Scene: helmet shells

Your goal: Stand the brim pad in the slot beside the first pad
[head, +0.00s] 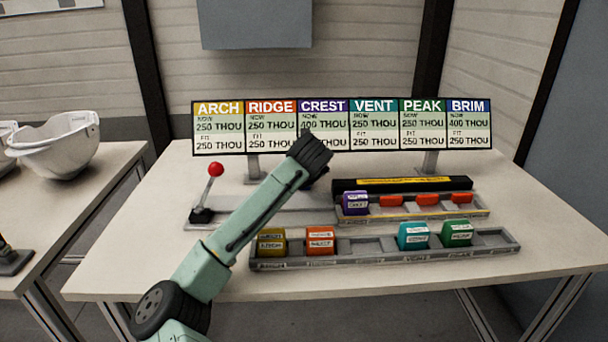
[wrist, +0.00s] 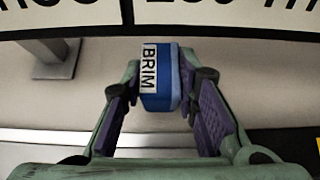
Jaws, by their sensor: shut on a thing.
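The brim pad (wrist: 172,80) is blue with a white label reading BRIM. In the wrist view it is between the fingers of my gripper (wrist: 168,84), which is shut on it. In the head view my arm's dark wrist end hides the pad and most of the fingers, in front of the sign board and left of the rear rack. The first pad, purple (head: 355,203), stands in the left end of the rear rack (head: 440,217). The rack's places to its right show red blocks (head: 390,201); how deep the slots are cannot be told.
The front tray (head: 385,257) holds yellow (head: 271,242), orange (head: 320,240), teal (head: 413,236) and green (head: 457,233) pads, with gaps in the middle and at the right end. A dark bar (head: 402,185) lies behind the rear rack. A red-knobbed lever (head: 214,171) stands left. The sign board (head: 342,128) is behind.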

